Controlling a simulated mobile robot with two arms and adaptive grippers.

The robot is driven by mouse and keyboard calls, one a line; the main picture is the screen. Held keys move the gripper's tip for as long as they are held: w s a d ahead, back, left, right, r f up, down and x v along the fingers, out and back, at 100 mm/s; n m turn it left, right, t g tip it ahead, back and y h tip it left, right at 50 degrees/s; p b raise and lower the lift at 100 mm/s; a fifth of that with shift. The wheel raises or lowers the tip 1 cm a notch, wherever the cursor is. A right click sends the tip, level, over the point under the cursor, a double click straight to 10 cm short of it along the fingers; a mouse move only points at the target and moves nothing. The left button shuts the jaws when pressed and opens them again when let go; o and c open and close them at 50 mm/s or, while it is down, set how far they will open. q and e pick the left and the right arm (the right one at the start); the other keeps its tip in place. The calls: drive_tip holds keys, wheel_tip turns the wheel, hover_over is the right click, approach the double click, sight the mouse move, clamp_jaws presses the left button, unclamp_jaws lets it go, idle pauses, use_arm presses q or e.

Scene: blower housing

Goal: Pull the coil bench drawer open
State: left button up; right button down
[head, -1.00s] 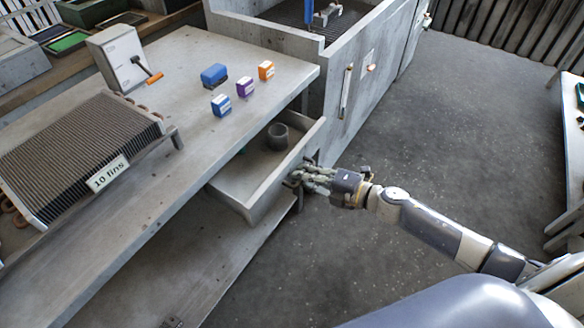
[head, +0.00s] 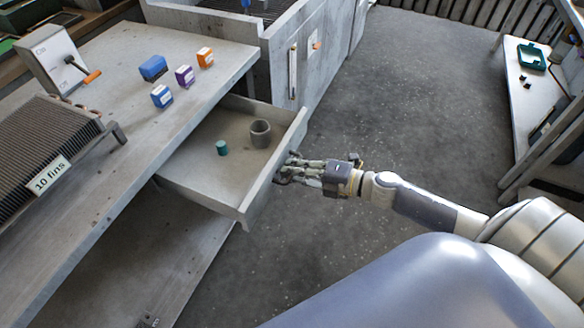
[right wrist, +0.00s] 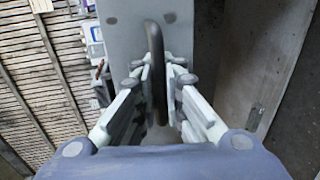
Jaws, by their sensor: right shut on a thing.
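The coil bench (head: 95,225) stands at the left in the head view. Its drawer (head: 240,198) is pulled well out from under the bench top. Inside lie a grey ring-shaped cup (head: 260,134) and a small green cylinder (head: 221,148). My right gripper (head: 284,172) is at the drawer's front face, shut on the handle. In the right wrist view the dark curved handle (right wrist: 156,70) stands between the two fingers of the right gripper (right wrist: 161,85). My left gripper is not in view.
On the bench top stand a finned coil (head: 40,145) labelled "10 fins", several small coloured boxes (head: 184,76) and a grey box with an orange-handled lever (head: 56,58). The floor (head: 420,110) right of the drawer is clear. A table (head: 530,90) stands at the far right.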

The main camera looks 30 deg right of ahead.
drive_tip(key=shift+r, duration=0.1)
drive_tip(key=c, duration=2)
unclamp_jaws()
drive_tip(key=v, duration=1.2)
